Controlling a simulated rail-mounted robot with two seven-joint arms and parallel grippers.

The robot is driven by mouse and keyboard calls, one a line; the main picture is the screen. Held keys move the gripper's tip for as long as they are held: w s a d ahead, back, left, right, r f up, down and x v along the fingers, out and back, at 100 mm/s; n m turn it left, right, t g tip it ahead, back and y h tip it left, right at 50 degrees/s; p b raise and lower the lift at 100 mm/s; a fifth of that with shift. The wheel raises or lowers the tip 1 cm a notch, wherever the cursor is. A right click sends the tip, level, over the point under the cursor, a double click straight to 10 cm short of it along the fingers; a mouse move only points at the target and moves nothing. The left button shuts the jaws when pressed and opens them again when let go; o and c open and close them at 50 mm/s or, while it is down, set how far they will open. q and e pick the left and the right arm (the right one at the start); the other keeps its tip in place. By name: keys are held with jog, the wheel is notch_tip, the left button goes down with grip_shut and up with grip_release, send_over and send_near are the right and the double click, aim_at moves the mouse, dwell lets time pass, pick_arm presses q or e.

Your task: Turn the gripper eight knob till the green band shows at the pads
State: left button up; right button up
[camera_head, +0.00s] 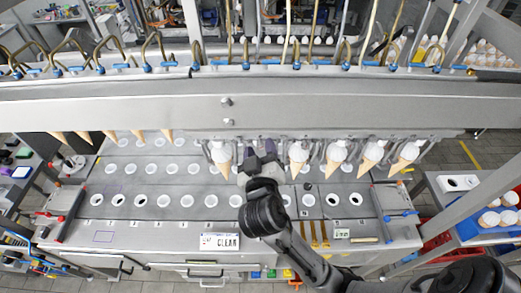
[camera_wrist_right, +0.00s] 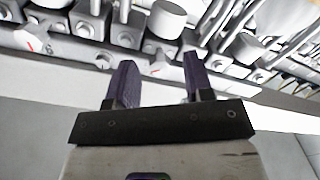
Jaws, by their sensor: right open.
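My right gripper (camera_head: 258,160) is raised at the front of the long row of cone grippers, between a cone on its left (camera_head: 222,155) and a cone on its right (camera_head: 298,156). In the right wrist view my right gripper (camera_wrist_right: 158,80) is open, its two purple fingers apart. Between and just beyond them are a small grey fitting with a red mark (camera_wrist_right: 157,68) and a white cylinder (camera_wrist_right: 167,18). I cannot tell which part is the gripper eight knob; no green band is visible. My left gripper is not in view.
A grey tray plate (camera_head: 150,185) with rows of holes lies below the grey beam (camera_head: 150,108). More held cones hang at right (camera_head: 370,155) and cone tips at left (camera_head: 110,135). A "CLEAN" sign (camera_head: 220,241) is on the front edge.

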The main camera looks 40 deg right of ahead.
jog(key=b+v, duration=0.1)
jog(key=v, duration=1.3)
jog(key=shift+w, duration=0.1)
dwell(0.7)
